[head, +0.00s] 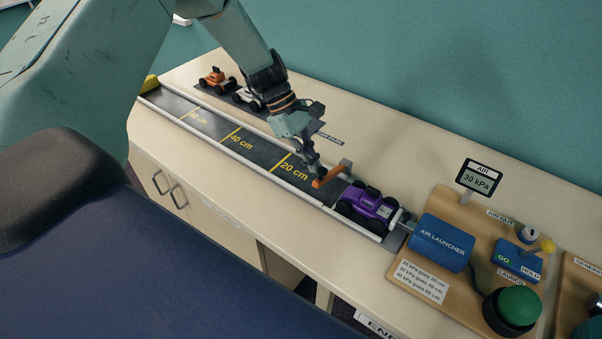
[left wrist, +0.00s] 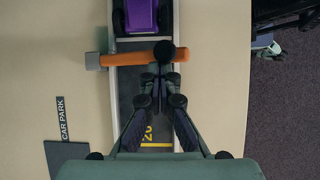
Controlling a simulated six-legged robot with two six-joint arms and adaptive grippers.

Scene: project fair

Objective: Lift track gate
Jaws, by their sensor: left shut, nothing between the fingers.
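The track gate is an orange bar (head: 329,174) lying across the dark track (head: 240,141), with a grey post at its wall-side end. In the left wrist view the bar (left wrist: 137,59) spans the track, with a round black knob (left wrist: 165,51) near its right end. My left gripper (head: 317,173) is shut and empty, its tips right by the bar on the 20 cm side. In the left wrist view its fingertips (left wrist: 161,75) are just short of the bar; I cannot tell whether they touch it. My right gripper is not in view.
A purple car (head: 367,206) sits on the track just beyond the bar, against the blue air launcher (head: 443,242). A gauge (head: 479,178) reads 30 kPa. Orange (head: 216,81) and white cars stand in the car park beside the track. A green launch button (head: 519,303) is at right.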

